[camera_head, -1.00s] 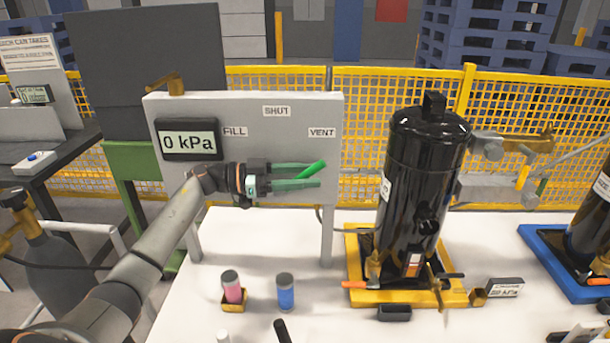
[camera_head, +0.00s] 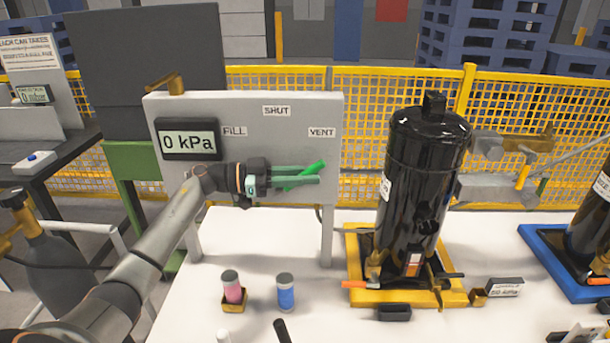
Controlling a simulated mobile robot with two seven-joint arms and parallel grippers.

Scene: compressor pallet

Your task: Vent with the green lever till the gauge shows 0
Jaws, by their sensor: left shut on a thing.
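The green lever (camera_head: 316,166) is on the front of the grey valve panel (camera_head: 285,222). It slants up to the right, its tip pointing toward the VENT label (camera_head: 322,132). My left gripper (camera_head: 318,174) reaches in from the left with its green fingers shut on the lever, which shows above and below them. The fingers hide the lever's middle. The gauge (camera_head: 188,141) at the panel's upper left reads 0 kPa. My right gripper is not in view.
A black compressor (camera_head: 418,180) stands in a yellow tray (camera_head: 362,297) right of the panel. A pink bottle (camera_head: 231,287) and a blue bottle (camera_head: 286,292) stand on the white table (camera_head: 245,235) below my left gripper. A yellow mesh fence (camera_head: 375,90) runs behind.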

